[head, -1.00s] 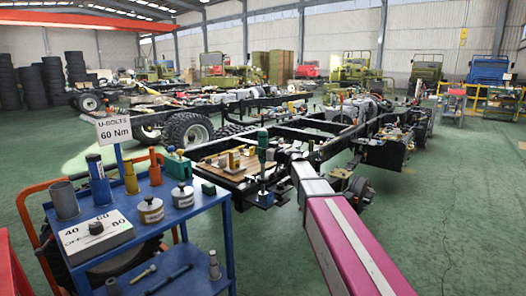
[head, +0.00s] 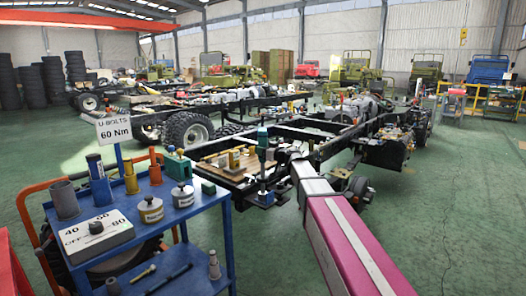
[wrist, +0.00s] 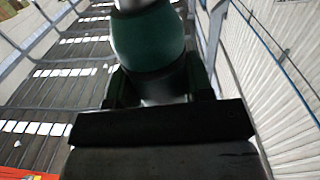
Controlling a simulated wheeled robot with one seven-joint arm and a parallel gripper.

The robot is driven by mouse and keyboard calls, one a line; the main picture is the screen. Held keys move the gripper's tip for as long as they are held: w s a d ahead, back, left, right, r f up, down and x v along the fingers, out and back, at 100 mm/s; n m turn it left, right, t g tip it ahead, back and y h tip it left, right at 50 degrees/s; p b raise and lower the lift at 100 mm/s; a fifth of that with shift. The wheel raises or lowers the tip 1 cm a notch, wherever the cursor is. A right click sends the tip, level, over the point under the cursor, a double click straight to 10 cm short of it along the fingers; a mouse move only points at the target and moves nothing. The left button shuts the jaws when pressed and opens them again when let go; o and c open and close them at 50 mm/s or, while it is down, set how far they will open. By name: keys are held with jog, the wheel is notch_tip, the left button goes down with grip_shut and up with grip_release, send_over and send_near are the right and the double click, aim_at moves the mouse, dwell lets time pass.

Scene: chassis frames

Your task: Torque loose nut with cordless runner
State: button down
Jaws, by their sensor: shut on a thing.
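The cordless runner (head: 262,138), green with a dark lower part, stands upright over the near end of the black chassis frame (head: 310,133). In the wrist view its green barrel with a dark band (wrist: 148,45) fills the top middle. My gripper (head: 266,163) is shut on the runner; its dark jaws (wrist: 160,122) show below and beside the barrel in the wrist view. The runner's lower end reaches down to a dark block (head: 263,197) at the frame end. The loose nut cannot be made out, and I cannot tell whether the runner touches it.
A blue cart (head: 205,222) at front left carries a dial box (head: 96,232) marked 40, 60, 80 and OFF, cylinders and canisters. A sign (head: 114,130) reads "U-BOLTS 60 Nm". A wooden board (head: 228,168) with yellow parts lies behind the cart. Green floor (head: 450,200) is clear at right.

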aim_at(266, 144)
dwell(0.4)
jog(key=shift+r, duration=1.5)
